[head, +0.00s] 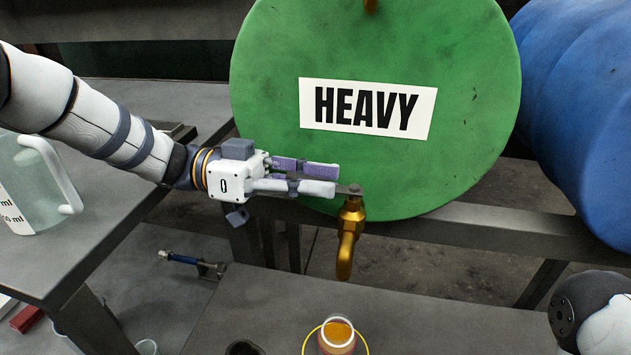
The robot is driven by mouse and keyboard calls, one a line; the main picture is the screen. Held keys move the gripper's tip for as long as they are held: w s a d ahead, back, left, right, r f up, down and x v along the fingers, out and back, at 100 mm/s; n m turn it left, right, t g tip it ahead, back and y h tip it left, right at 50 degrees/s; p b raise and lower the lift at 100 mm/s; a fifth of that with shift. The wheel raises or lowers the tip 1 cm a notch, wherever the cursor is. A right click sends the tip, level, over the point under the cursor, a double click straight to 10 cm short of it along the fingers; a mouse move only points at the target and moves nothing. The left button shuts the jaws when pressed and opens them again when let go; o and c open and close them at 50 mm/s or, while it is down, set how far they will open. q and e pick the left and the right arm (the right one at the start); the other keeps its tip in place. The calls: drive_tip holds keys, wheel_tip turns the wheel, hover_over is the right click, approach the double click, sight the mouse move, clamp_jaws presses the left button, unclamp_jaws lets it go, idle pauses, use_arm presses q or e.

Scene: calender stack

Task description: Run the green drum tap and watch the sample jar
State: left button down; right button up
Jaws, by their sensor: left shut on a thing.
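The green drum (470,110) lies on its side on a rack, with a white HEAVY label on its end. A brass tap (348,228) sticks out at its lower edge, spout pointing down. My left gripper (335,180) is at the tap's top, shut on the tap handle (355,189), which its fingers partly hide. The sample jar (338,338) stands below the tap, with amber liquid in it and its lower part cut off by the frame. I see no clear stream between spout and jar. My right gripper is out of view.
A blue drum (585,110) lies at right. A yellow ring (365,342) surrounds the jar on the grey bench (450,310). A dark round container (243,348) stands left of it. A clear jug (30,185) stands on the left table (120,215). A blue-handled tool (190,261) lies lower.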

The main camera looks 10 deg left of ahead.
use_arm(q)
drive_tip(key=c, duration=1.6)
unclamp_jaws()
wheel_tip(320, 180, up, 10)
